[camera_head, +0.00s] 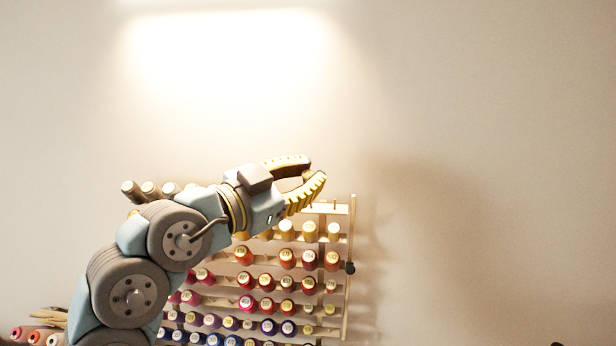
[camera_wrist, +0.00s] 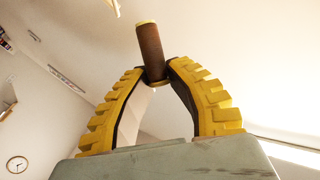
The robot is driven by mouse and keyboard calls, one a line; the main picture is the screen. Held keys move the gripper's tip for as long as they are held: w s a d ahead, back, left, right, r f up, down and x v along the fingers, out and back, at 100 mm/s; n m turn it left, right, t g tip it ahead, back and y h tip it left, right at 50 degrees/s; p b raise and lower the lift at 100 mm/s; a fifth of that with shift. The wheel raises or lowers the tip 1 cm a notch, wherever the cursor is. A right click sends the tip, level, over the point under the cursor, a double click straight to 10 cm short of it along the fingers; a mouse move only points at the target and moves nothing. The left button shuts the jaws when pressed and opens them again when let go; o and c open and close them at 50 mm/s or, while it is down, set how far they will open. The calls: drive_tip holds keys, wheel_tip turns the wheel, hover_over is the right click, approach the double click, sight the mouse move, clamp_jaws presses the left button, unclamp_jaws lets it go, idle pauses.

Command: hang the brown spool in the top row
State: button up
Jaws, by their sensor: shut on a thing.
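My gripper (camera_head: 316,169) is raised in front of the upper right part of the thread rack. Its ribbed yellow fingers are closed on the brown spool (camera_wrist: 151,46), which shows in the wrist view between the fingertips (camera_wrist: 160,75). The spool has a pale yellow rim at its far end and points away from the palm. In the head view the spool is mostly hidden by the fingers. The rack's top row (camera_head: 335,209) shows bare pegs at its right end, just below and right of my fingertips. Several brown-grey spools (camera_head: 150,188) sit at its left end.
Lower rows hold yellow, orange (camera_head: 332,259), red, purple and blue spools. A dark knob (camera_head: 350,267) sticks out at the rack's right side. More spools (camera_head: 38,337) lie at the lower left. The wall right of the rack is clear.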

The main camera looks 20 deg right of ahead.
drive_tip(key=shift+w+d+f+b, duration=0.25)
drive_tip(key=shift+w+f+b, duration=0.15)
drive_tip(key=shift+f+b, duration=0.4)
drive_tip(key=shift+w+d+f+b, duration=0.2)
drive_tip(key=shift+w+f+b, duration=0.2)
drive_tip(key=shift+f+b, duration=0.4)
idle(1.1)
drive_tip(key=shift+w+d+f+b, duration=0.25)
drive_tip(key=shift+w+f+b, duration=0.2)
drive_tip(key=shift+f+b, duration=0.25)
drive_tip(key=o, duration=0.8)
drive_tip(key=shift+r, duration=0.1)
drive_tip(key=shift+a, duration=0.1)
